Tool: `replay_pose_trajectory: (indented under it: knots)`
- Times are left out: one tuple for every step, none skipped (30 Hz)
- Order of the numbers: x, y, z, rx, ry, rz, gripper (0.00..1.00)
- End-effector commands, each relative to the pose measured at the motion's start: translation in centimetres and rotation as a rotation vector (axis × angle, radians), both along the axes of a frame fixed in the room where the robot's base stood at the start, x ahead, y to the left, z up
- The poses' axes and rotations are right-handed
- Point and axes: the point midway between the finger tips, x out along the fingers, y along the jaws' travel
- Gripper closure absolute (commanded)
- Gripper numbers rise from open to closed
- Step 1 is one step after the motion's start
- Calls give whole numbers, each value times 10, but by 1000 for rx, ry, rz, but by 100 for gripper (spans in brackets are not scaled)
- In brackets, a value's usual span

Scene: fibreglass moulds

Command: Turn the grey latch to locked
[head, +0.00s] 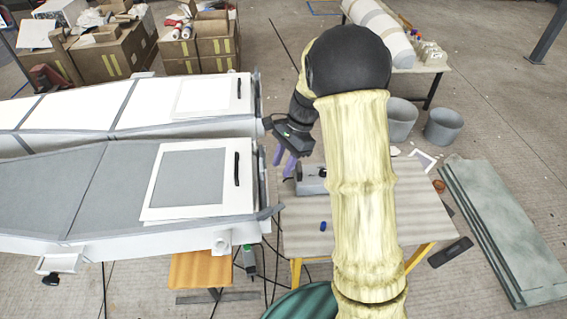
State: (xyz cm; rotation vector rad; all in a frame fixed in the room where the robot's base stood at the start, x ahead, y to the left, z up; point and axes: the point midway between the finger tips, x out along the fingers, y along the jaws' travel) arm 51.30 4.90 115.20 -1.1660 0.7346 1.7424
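My gripper (284,162) has purple fingers and points down over the left back part of the small table (297,240). A gap shows between the two fingers, and I see nothing held in it. A small grey device (313,183) with a dark part at its left end sits on the table just right of and below the fingertips. It appears to bear the grey latch, but the latch's shape and position are too small to tell. My arm hides the device's right side. I cannot tell whether the fingers touch it.
Long white and grey moulds (85,190) fill the left, their ends close to my gripper. A small blue object (323,226) lies on the table. Grey buckets (443,127) and stacked boards (505,230) stand on the floor at right. Cables hang below the mould ends.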

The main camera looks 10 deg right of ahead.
Motion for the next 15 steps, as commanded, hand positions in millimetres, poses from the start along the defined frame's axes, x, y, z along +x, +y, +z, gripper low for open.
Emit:
replay_pose_trajectory:
  knots:
    - [0, -1, -1, -3, -1, 3, 78]
    - [0, -3, -2, -8, -4, 8, 83]
    - [-1, -7, -4, -20, -9, 18, 91]
    - [-2, -12, -7, -33, -16, 32, 97]
    - [-2, -17, -10, -50, -27, 51, 100]
    - [-4, -27, -15, -80, -42, 83, 100]
    - [-5, -36, -19, -106, -58, 115, 100]
    - [-6, -46, -24, -135, -73, 151, 100]
    - [-7, -60, -31, -177, -97, 207, 100]
    - [-8, -71, -35, -209, -115, 257, 100]
    - [-8, -83, -40, -242, -135, 309, 100]
    - [-9, -98, -45, -285, -162, 384, 100]
    - [-9, -108, -49, -315, -180, 443, 100]
    - [-9, -119, -52, -343, -200, 501, 100]
    - [-9, -131, -56, -378, -223, 581, 100]
